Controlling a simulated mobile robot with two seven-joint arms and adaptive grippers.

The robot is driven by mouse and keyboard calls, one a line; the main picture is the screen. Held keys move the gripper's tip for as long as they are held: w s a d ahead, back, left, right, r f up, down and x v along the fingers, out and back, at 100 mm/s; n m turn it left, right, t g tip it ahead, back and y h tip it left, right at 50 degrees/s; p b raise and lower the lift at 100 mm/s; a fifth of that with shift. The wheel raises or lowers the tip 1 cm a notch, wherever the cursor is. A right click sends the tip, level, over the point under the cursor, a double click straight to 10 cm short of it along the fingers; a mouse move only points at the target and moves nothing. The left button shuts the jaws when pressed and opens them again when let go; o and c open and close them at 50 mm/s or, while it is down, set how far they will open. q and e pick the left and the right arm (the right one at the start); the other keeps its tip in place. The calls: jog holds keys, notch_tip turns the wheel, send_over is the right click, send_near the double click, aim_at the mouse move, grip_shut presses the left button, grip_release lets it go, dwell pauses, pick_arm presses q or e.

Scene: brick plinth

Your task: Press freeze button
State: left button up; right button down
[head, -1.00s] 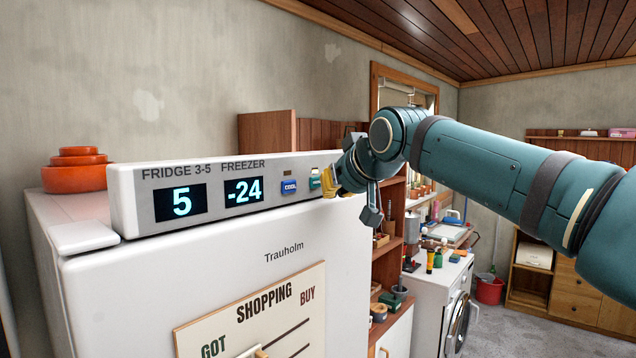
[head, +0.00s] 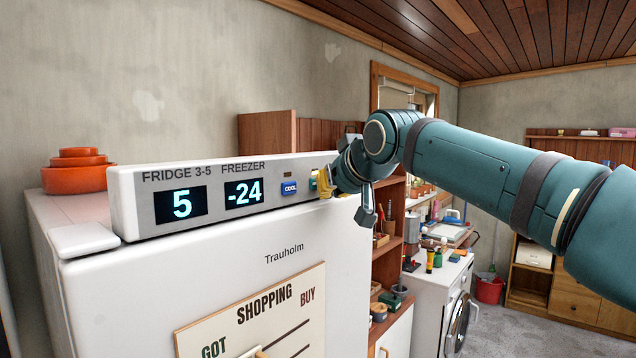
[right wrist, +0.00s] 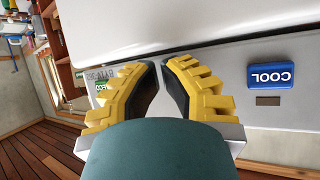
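The white panel (head: 220,170) on top of the fridge has "FRIDGE 3-5" and "FREEZER" displays reading 5 and -24. A blue COOL button (head: 289,188) is right of the displays; it also shows in the right wrist view (right wrist: 268,76). A green button (head: 313,183) is farther right, partly covered by my right gripper (head: 326,183); its green face (right wrist: 101,86) shows beside a finger in the wrist view. The yellow fingertips (right wrist: 160,65) nearly meet, with nothing seen between them, close in front of the panel. Contact cannot be told. No button labelled freeze is readable. My left gripper is not in view.
Orange bowls (head: 77,170) stand on the fridge top at left. A shopping board (head: 255,312) is on the fridge door. Shelves (head: 391,235) and a white washing machine (head: 440,290) stand right of the fridge, below my right arm.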

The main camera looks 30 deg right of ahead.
jog(key=shift+s, duration=0.1)
dwell(0.6)
jog(key=shift+s+d, duration=0.2)
jog(key=shift+s, duration=0.15)
jog(key=s, duration=0.1)
jog(key=s+d+b, duration=0.1)
jog(key=s, duration=0.1)
jog(key=s+d+b, duration=0.1)
jog(key=s, duration=0.1)
jog(key=shift+s+d, duration=0.1)
jog(key=shift+s, duration=0.15)
dwell(0.6)
